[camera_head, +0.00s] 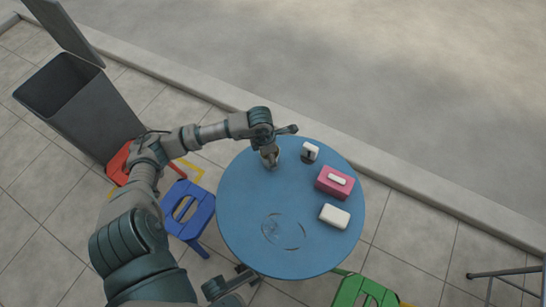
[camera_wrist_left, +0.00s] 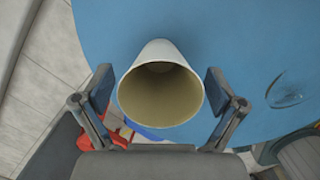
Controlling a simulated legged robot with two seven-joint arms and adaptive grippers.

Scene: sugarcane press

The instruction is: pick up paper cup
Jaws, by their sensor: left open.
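The paper cup (camera_wrist_left: 160,95) is white outside and tan inside. In the left wrist view its open mouth faces the camera. My left gripper (camera_wrist_left: 160,88) is open, with one finger on each side of the cup and small visible gaps on both sides. In the head view my left gripper (camera_head: 270,158) is at the upper left part of the round blue table (camera_head: 240,220), and largely hides the cup. A dark mechanical part at the table's lower edge may be my right gripper (camera_head: 226,284); its fingers are not clear.
A white item (camera_head: 310,150), a pink box (camera_head: 334,184) and a white box (camera_head: 334,216) stand to the right of the cup. A faint clear round item (camera_head: 284,231) lies lower on the table. Blue (camera_head: 188,212), red (camera_head: 119,163) and green (camera_head: 362,291) stools surround the table.

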